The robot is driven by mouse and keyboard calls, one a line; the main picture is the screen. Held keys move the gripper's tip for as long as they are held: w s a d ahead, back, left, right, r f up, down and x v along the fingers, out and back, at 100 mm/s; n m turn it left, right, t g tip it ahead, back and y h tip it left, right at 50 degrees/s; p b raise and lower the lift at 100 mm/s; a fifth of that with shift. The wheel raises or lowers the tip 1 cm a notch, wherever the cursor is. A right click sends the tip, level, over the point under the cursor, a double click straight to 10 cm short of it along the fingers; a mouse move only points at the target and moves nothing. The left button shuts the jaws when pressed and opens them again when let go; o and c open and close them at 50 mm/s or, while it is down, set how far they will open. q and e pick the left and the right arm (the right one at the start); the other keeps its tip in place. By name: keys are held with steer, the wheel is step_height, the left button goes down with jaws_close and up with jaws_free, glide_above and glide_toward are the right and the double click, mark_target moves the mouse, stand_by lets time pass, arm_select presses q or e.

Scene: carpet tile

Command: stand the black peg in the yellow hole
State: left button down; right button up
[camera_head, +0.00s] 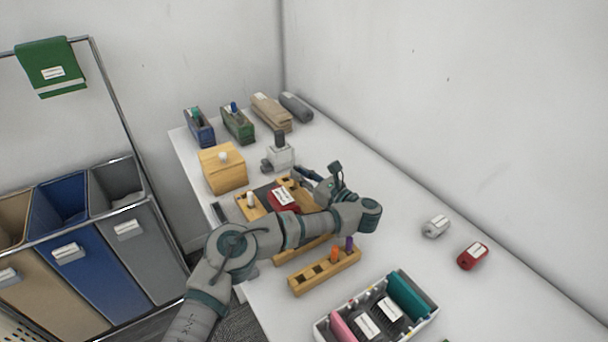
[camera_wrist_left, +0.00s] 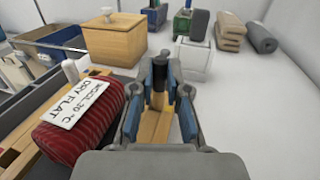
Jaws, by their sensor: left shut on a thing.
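My left gripper (camera_head: 300,178) reaches over the middle of the table. In the left wrist view its blue-lined fingers (camera_wrist_left: 160,88) are shut on the black peg (camera_wrist_left: 159,74), which looks upright. A wooden strip (camera_wrist_left: 150,128) lies beneath the peg and fingers. Whether the peg's lower end touches it or is in a hole, I cannot tell. A wooden rack (camera_head: 308,276) nearer the front holds an orange peg (camera_head: 334,254) and a purple peg (camera_head: 349,243), with dark holes beside them. I cannot make out the yellow hole. My right gripper is out of view.
A red labelled bundle (camera_wrist_left: 82,122) lies close left of the gripper, beside a white peg (camera_wrist_left: 70,70). A white tray (camera_head: 428,325) is in front. Free table lies to the right.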

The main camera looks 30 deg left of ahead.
arm_select(q)
steer(key=shift+a, duration=0.3)
steer(key=shift+d, duration=0.45)
steer(key=shift+d+r, duration=0.1)
steer(key=shift+d, duration=0.15)
steer(key=shift+d+r, duration=0.1)
steer(key=shift+r, duration=0.05)
steer(key=shift+a, duration=0.65)
steer(key=shift+a+f, duration=0.3)
steer(key=shift+a, duration=0.25)
steer(key=shift+d+r+p, duration=0.25)
steer(key=shift+d+p, duration=0.05)
steer(key=shift+d, duration=0.35)
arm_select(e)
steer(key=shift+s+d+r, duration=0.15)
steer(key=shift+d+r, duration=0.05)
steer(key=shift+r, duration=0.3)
